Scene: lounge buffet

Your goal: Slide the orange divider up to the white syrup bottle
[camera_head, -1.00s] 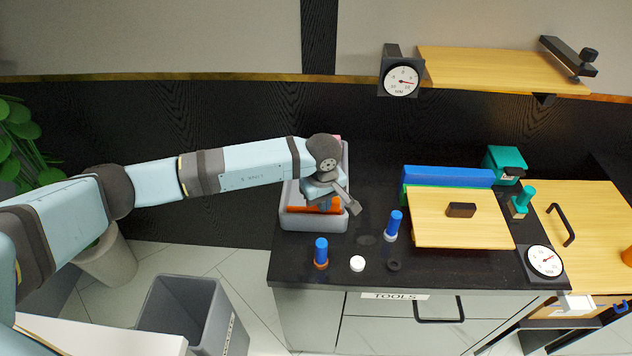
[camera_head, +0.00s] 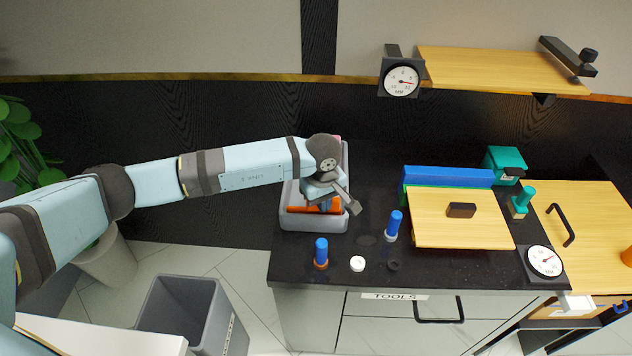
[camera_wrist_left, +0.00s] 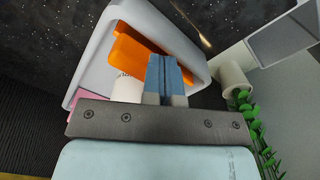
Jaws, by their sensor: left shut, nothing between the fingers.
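The orange divider (camera_head: 298,209) stands across the inside of a grey bin (camera_head: 313,225) on the black counter. In the left wrist view the divider (camera_wrist_left: 138,58) crosses the bin (camera_wrist_left: 172,28) beside my fingers. A white object, apparently the syrup bottle (camera_wrist_left: 126,88), shows there on the side of the divider nearer my wrist, partly hidden by the gripper body. My left gripper (camera_head: 322,208) reaches down into the bin, shut and empty, its blue fingers (camera_wrist_left: 167,78) close against or touching the divider; exact contact is unclear. The right gripper is not in view.
A pink item (camera_wrist_left: 88,94) is at the bin's edge. Blue-handled pegs (camera_head: 321,252) (camera_head: 394,224), a white disc (camera_head: 357,264) and a wooden board (camera_head: 462,228) stand right of or in front of the bin. A grey waste bin (camera_head: 187,310) is on the floor.

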